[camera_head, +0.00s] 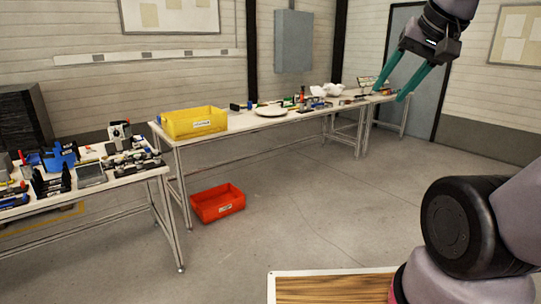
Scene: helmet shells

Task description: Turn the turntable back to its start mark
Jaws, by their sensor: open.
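My gripper (390,94) is at the upper right, with its two green fingers spread apart and nothing between them. It points down and to the left, high in the picture, in front of the far tables. A pale, flat, round disc (270,111) lies on the long table (228,118) along the back wall, to the right of a yellow bin. It may be the turntable, but I cannot tell for sure. No start mark can be made out on it at this distance. No helmet shell can be made out clearly.
The yellow bin (194,122) stands on the long table's left end; a red bin (217,203) is on the floor below. A cluttered table (150,172) stands at left. A wooden surface (330,288) is at the bottom. The middle floor is clear.

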